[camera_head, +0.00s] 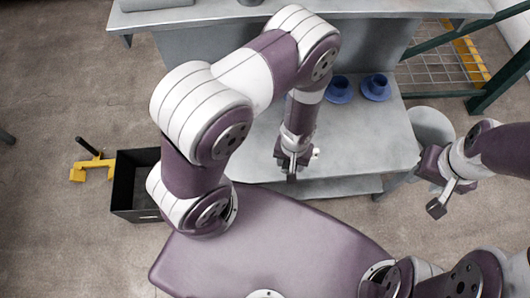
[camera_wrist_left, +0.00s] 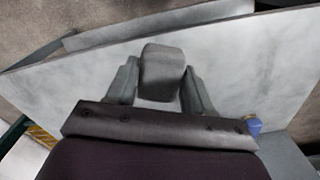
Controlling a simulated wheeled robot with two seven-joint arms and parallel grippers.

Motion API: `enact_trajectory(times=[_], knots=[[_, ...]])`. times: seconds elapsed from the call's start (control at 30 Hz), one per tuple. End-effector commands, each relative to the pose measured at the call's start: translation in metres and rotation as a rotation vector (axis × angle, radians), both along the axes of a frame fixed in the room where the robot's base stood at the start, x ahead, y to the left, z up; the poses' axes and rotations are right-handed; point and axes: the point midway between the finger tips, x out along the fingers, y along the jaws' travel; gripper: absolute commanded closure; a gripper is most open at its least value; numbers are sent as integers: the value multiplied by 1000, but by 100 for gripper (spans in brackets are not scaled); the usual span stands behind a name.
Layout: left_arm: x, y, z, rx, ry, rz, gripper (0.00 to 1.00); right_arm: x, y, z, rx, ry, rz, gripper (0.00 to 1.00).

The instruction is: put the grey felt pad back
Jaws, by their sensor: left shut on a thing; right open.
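My left gripper (camera_head: 292,160) hangs over the front part of the grey table (camera_head: 385,150). In the left wrist view, the left gripper (camera_wrist_left: 160,90) is shut on the grey felt pad (camera_wrist_left: 162,72), which sits between its two fingers with the pale table top behind it. In the head view the pad is mostly hidden by the gripper; I cannot tell its height above the table. My right gripper (camera_head: 446,198) is open and empty, off the table's right side over the floor.
Two blue cups on saucers, one (camera_head: 340,88) left of the other (camera_head: 376,87), stand at the table's back right. A round grey top (camera_head: 432,125) is right of the table. A black bin (camera_head: 124,185) stands at left. A green rack (camera_head: 495,85) is at back right.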

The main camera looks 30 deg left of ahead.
Motion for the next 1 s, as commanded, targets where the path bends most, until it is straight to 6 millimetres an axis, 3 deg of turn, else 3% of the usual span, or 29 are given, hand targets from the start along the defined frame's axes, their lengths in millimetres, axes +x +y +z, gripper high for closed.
enact_trajectory(times=[0.3,0.5,0.57,0.77,1.0], knots=[[21,72,-48,0,0,9,73,0,0,-21,0,1,0,57],[31,102,-65,-1,-2,5,73,0,0,-24,0,1,0,57],[31,105,-68,-1,-1,2,73,0,0,-26,0,1,0,57],[31,106,-105,-1,-1,2,73,0,0,-43,0,1,0,57],[32,106,-107,-1,-3,2,73,0,0,-41,0,1,0,57]])
